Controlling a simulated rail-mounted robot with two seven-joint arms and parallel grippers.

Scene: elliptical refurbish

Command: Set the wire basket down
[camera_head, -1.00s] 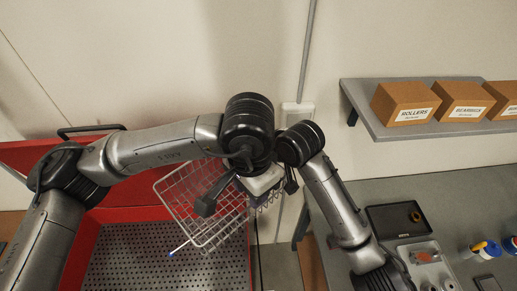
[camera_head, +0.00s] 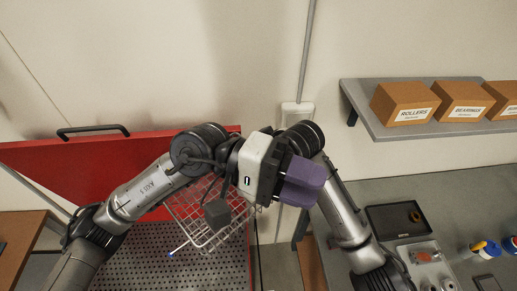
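The wire basket (camera_head: 190,212) shows in the head view as a silver mesh box over the red washer's perforated floor. Its upper right part is hidden behind my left wrist, and I cannot tell whether its bottom touches the floor. My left gripper (camera_head: 301,184), a pale body with two purple fingers, points right, above and to the right of the basket. The fingers look close together, nothing shows between them, and their gap is not clear. My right arm (camera_head: 338,205) reaches up from the lower right. Its gripper is hidden behind my left one.
The red washer (camera_head: 60,170) has a raised lid with a black handle and a perforated floor (camera_head: 130,262). A blue-tipped rod lies by the basket. A grey shelf (camera_head: 380,125) holds labelled boxes (camera_head: 405,102). The grey bench (camera_head: 460,205) at right carries a black tray (camera_head: 385,222) and small parts.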

